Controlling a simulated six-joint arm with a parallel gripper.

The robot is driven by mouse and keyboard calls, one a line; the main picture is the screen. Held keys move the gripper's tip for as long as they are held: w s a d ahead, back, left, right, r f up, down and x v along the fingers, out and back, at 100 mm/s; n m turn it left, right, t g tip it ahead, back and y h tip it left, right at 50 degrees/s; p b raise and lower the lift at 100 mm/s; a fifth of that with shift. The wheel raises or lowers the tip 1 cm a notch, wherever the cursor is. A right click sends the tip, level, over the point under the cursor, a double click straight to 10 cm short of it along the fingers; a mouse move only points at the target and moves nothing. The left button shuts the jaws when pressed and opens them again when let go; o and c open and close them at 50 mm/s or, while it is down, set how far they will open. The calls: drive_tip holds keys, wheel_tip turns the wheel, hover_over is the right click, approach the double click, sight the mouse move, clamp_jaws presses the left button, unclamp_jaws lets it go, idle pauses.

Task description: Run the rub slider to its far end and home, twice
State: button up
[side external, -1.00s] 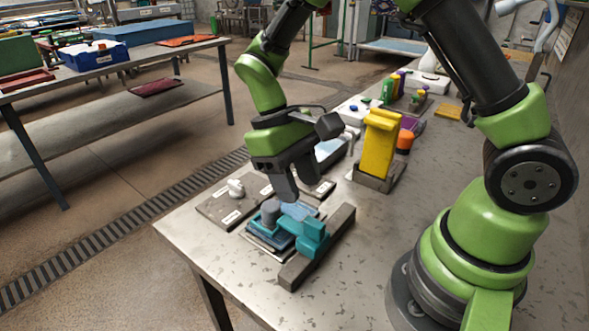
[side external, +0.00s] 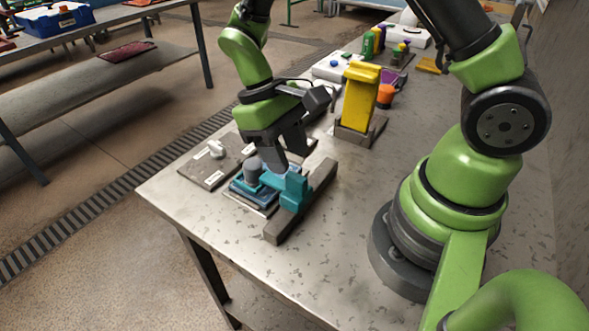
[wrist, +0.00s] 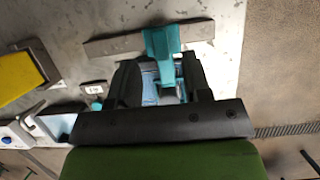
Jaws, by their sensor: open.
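The rub slider (side external: 294,191) is a teal block on a dark grey rail (side external: 277,230), near the middle of the rail's length. A teal arm reaches left from it to a pad with a grey upright knob (side external: 252,170), over a blue rug piece (side external: 240,195). My gripper (side external: 286,166) points down, just behind the teal block in the side view, and partly hides the blue piece. In the wrist view the teal slider (wrist: 161,42) crosses the rail (wrist: 110,47). The open fingers (wrist: 162,85) stand on either side of the blue pad and grey knob. Contact cannot be told.
A yellow upright block (side external: 358,105) on a dark base stands behind. Coloured bottles (side external: 372,42) and an orange pot (side external: 385,95) are farther back. The table's front (side external: 330,270) is clear.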

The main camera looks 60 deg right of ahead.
sight(296, 176)
drive_tip(key=x, duration=0.5)
drive_tip(key=shift+c, duration=0.3)
clamp_jaws()
